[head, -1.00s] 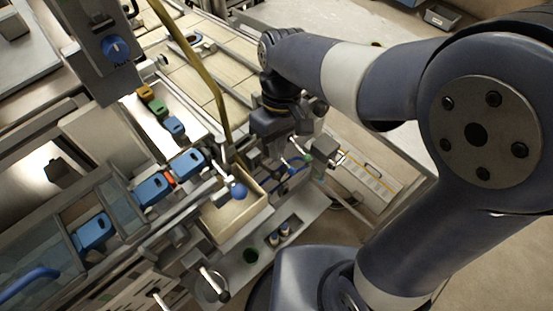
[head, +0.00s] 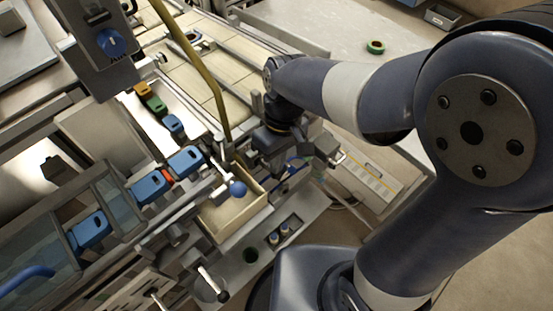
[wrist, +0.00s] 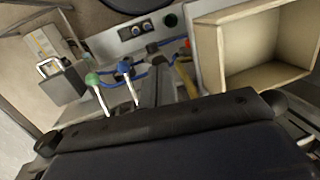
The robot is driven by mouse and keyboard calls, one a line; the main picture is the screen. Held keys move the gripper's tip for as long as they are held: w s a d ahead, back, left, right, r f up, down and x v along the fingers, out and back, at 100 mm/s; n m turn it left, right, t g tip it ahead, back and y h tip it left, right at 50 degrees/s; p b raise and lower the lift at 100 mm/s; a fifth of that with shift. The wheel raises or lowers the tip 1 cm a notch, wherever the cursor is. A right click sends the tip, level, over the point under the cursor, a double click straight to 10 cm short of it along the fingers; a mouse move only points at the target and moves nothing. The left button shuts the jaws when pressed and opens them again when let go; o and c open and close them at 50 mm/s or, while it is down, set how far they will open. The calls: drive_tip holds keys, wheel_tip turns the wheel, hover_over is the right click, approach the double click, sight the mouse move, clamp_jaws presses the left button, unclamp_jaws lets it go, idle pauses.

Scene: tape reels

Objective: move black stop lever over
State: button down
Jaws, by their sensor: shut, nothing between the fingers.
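My gripper (head: 268,166) is shut and empty, low over the lever area right of the open wooden box. In the wrist view its narrow fingers (wrist: 158,78) point at a small dark knob (wrist: 152,48), which may be the black stop lever. I cannot tell whether they touch. To the left in that view stand a lever with a blue knob (wrist: 124,67) and a lever with a green knob (wrist: 93,79). My gripper's body hides the lower part of the wrist view.
The wooden box (wrist: 222,62) stands close to the right of the fingers. A grey block with a handle (wrist: 63,83) is at the left. A blue ball-ended lever (head: 238,188) and a yellow post (head: 213,82) stand near my arm.

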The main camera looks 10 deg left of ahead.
drive_tip(key=t+y+b, duration=0.1)
drive_tip(key=b, duration=0.1)
drive_tip(key=s+d+f+t+y+b, duration=0.1)
drive_tip(key=b, duration=0.2)
drive_tip(key=shift+d+y, duration=0.15)
drive_tip(key=shift+y, duration=0.25)
idle(0.3)
